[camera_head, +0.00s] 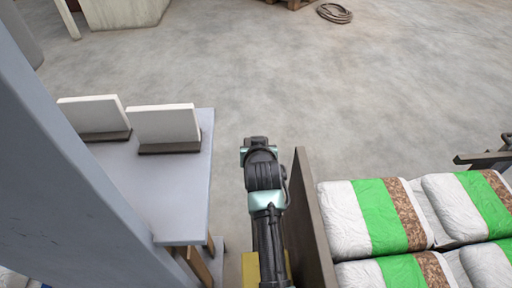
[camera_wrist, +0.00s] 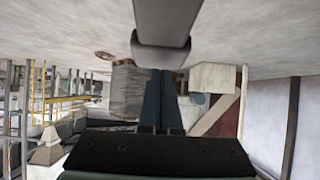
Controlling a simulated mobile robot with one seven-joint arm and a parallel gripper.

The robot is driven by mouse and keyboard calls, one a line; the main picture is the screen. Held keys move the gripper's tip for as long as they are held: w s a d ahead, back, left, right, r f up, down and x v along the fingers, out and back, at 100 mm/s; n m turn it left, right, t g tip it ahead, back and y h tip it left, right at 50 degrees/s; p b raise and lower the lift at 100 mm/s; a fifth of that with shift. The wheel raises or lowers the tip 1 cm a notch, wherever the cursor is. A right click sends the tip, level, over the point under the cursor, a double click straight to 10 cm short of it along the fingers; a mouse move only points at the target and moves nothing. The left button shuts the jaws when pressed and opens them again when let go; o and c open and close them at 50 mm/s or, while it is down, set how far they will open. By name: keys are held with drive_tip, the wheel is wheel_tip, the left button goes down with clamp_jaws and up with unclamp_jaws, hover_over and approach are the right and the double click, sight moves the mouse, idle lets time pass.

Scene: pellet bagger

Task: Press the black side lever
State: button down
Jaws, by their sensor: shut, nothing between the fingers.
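I cannot make out the black side lever for certain in either view. My gripper (camera_wrist: 161,102) shows in the wrist view as two dark fingers side by side, shut with nothing between them. A grey bar with a blocky end (camera_wrist: 160,45) hangs down from the top of the wrist view, overlapping just above the fingertips; I cannot tell what it belongs to or whether it touches them. In the head view my arm reaches forward over the floor, and its fingers are hidden there.
A grey table (camera_head: 180,200) with two white panels (camera_head: 165,124) stands left, beside a grey upright (camera_head: 60,170). A brown board (camera_head: 312,225) and white-green bags (camera_head: 375,215) stand close on the right. Open concrete floor (camera_head: 300,90) lies ahead. A coiled rope (camera_head: 334,13) lies far off.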

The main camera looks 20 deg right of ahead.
drive_tip(key=shift+f, duration=0.25)
wheel_tip(320, 180, down, 14)
drive_tip(key=w+g+b, duration=0.1)
drive_tip(key=g+b, duration=0.3)
drive_tip(key=shift+w+d+r+y+b, duration=0.2)
drive_tip(key=shift+r+y+b, duration=0.1)
drive_tip(key=shift+y, duration=0.1)
drive_tip(key=shift+s+a+f, duration=0.1)
drive_tip(key=shift+f, duration=0.1)
drive_tip(key=shift+r, duration=0.1)
drive_tip(key=p+v, duration=0.2)
drive_tip(key=v, duration=0.2)
drive_tip(key=p+v, duration=0.2)
drive_tip(key=v, duration=0.3)
drive_tip(key=w+p+v, duration=0.1)
drive_tip(key=p+v, duration=0.1)
drive_tip(key=v, duration=0.2)
drive_tip(key=shift+s+r+p, duration=0.2)
drive_tip(key=shift+r+p, duration=0.1)
drive_tip(key=shift+r, duration=0.2)
